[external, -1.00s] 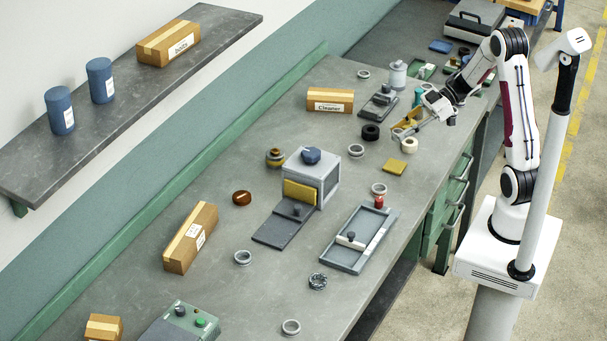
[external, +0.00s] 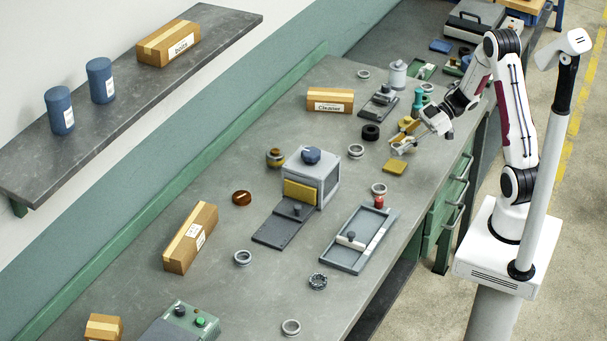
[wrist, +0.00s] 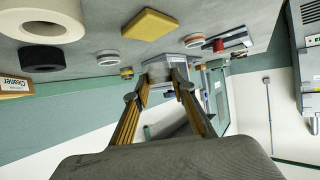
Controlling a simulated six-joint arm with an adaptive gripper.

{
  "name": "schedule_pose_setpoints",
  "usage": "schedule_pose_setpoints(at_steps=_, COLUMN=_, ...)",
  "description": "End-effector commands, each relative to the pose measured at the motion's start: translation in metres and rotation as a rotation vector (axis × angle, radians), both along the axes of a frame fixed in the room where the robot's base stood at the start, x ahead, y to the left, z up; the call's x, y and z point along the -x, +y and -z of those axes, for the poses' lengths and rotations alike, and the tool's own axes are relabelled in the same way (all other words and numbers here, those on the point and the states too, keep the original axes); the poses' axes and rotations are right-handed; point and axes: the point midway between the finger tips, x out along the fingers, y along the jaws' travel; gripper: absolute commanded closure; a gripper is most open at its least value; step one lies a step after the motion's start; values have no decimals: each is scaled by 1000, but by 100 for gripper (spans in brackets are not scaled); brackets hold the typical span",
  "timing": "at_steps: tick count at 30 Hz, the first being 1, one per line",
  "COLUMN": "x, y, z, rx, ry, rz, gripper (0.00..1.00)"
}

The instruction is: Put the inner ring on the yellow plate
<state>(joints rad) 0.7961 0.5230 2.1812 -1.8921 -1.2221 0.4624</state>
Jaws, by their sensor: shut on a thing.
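My gripper (external: 402,147) is low over the bench, beside the yellow plate (external: 395,167). Its fingers also show in the wrist view (wrist: 162,80). They are closed on a pale grey piece between the tips, which appears to be the inner ring; its outline is hard to make out against the grey machine behind. The yellow plate lies flat and bare on the bench. It also shows in the wrist view (wrist: 150,24), above the fingertips in the picture and apart from them.
A cream ring (wrist: 40,22) and a black ring (wrist: 42,57) lie close by. A grey ring (external: 355,151) lies left of the plate. The grinder box (external: 322,178) and grey tray (external: 345,262) stand nearer the camera. Open bench surface surrounds the plate.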

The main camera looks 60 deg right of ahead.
Motion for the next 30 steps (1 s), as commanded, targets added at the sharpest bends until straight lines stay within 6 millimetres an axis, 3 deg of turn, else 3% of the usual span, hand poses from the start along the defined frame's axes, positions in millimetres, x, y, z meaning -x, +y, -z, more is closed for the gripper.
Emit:
schedule_pose_setpoints(at_steps=17, x=0, y=0, z=10, rx=0, ry=0, rz=0, gripper=98)
schedule_pose_setpoints(at_steps=30, x=0, y=0, z=43, rx=-1, ry=1, rz=1, gripper=98)
